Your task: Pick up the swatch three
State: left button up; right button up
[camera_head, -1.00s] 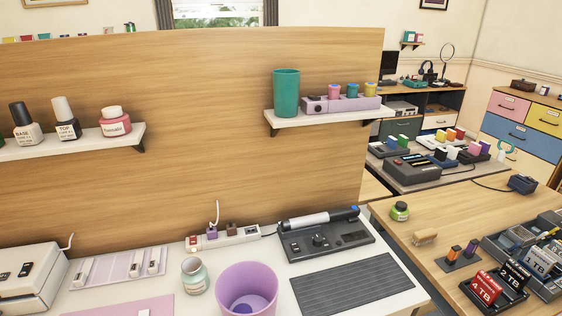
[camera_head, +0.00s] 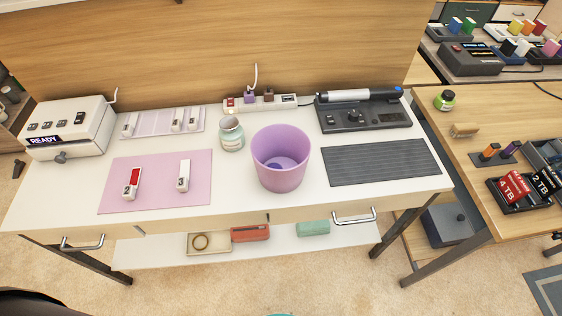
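A small white swatch marked 3 (camera_head: 183,176) lies on the pink mat (camera_head: 155,198) at the left of the white desk. A second swatch marked 2, with a red patch (camera_head: 132,183), lies to its left on the same mat. Behind the mat, a pale lilac rack (camera_head: 152,122) holds several similar white swatches; their marks are too small to read. Neither of my grippers is in view.
A white machine reading READY (camera_head: 85,127) stands at the left. A greenish jar (camera_head: 231,134) and a purple bin (camera_head: 281,160) stand right of the mat. A power strip (camera_head: 260,103), dark device (camera_head: 362,113) and grey ribbed mat (camera_head: 380,162) lie beyond. The desk's front strip is clear.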

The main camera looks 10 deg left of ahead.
aim_at(181, 181)
jog(key=u, duration=1.3)
jog(key=i+l, duration=0.1)
jog(key=i+z, duration=0.05)
jog(key=i, duration=0.05)
